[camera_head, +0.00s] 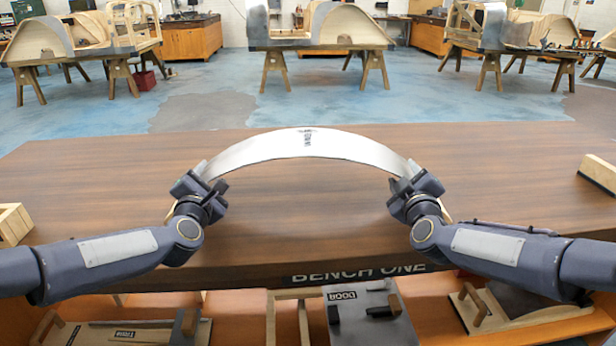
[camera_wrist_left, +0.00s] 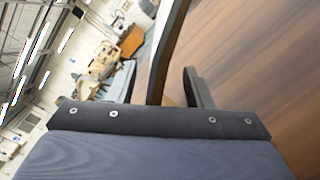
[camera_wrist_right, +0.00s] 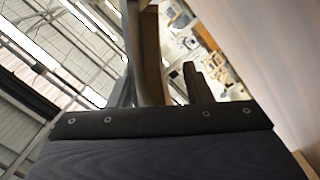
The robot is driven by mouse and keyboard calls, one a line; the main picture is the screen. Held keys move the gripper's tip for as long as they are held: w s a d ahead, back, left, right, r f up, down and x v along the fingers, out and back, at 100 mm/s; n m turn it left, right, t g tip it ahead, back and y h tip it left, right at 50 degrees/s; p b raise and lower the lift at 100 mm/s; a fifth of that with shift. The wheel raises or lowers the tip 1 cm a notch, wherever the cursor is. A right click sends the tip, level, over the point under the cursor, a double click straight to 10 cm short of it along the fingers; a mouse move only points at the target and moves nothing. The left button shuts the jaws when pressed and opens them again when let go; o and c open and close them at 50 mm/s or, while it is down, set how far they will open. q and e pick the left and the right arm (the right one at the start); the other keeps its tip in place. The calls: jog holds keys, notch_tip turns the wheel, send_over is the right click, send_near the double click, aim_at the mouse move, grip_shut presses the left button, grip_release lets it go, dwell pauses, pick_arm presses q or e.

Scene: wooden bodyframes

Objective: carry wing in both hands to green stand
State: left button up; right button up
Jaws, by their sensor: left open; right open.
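The wing (camera_head: 310,145) is a thin silver arched panel with a small dark label at its crown. It stands as an arch above the bench top, its ends low at left and right. My left gripper (camera_head: 204,187) is at the wing's left end, and my right gripper (camera_head: 414,184) is at its right end. Both are open. In the left wrist view the wing's edge (camera_wrist_left: 168,50) runs down between the fingers; in the right wrist view its edge (camera_wrist_right: 150,60) does likewise. Whether the fingers touch it I cannot tell. No green stand is visible.
The brown bench top (camera_head: 300,220) is mostly clear. A wooden box (camera_head: 12,224) sits at its left edge and a wooden block (camera_head: 598,172) at its right. A lower shelf holds a door panel (camera_head: 370,315) and other parts. Wooden bodyframes on trestles stand beyond open blue floor (camera_head: 215,90).

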pick_arm(q)
jog(key=shift+w, duration=0.1)
jog(key=shift+c, duration=0.5)
pick_arm(e)
jog(key=shift+w, duration=0.1)
jog(key=shift+c, duration=0.5)
pick_arm(q)
grip_shut()
pick_arm(e)
grip_shut()
